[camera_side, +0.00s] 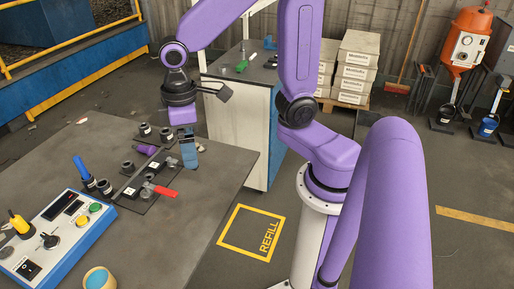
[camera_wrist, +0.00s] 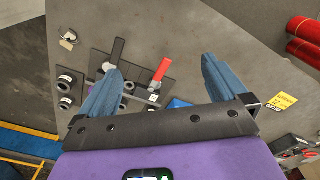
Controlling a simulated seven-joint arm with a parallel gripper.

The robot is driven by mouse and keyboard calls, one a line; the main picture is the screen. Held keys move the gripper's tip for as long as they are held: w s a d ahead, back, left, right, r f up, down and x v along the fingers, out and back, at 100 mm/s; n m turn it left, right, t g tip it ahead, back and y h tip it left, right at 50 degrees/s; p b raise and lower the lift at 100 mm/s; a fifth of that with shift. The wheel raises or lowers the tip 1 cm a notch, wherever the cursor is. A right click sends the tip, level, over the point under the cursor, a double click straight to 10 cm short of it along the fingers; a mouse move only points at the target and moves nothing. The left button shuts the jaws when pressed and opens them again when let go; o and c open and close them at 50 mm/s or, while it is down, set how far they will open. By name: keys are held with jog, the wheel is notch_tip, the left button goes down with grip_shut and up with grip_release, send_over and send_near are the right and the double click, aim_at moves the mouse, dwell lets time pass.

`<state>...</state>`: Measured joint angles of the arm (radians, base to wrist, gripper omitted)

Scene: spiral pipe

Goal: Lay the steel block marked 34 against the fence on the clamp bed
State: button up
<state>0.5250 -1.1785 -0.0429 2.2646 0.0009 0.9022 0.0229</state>
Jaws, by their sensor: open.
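The clamp bed (camera_side: 148,196) is a dark plate on the grey table, with a red-handled clamp (camera_side: 162,190) and a pale bar across it that may be the fence (camera_side: 131,182). In the wrist view the red handle (camera_wrist: 161,69) and a dark handle (camera_wrist: 117,50) show beyond the bar. Small dark pieces with white marks (camera_wrist: 128,87) sit by the bar; no number is readable, so I cannot tell which is block 34. My gripper (camera_side: 188,162) has blue fingers, is open, and hangs at the bed's far right side. In the wrist view its fingertips (camera_wrist: 158,66) are wide apart with nothing held between them.
Dark round pieces with pale bands (camera_side: 145,130) stand around the bed. A blue pen-like rod (camera_side: 81,168) stands at the left. The table's right front is clear.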

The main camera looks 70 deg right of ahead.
jog(key=s+d+n, duration=0.3)
jog(key=s+n, duration=0.2)
jog(key=s, duration=1)
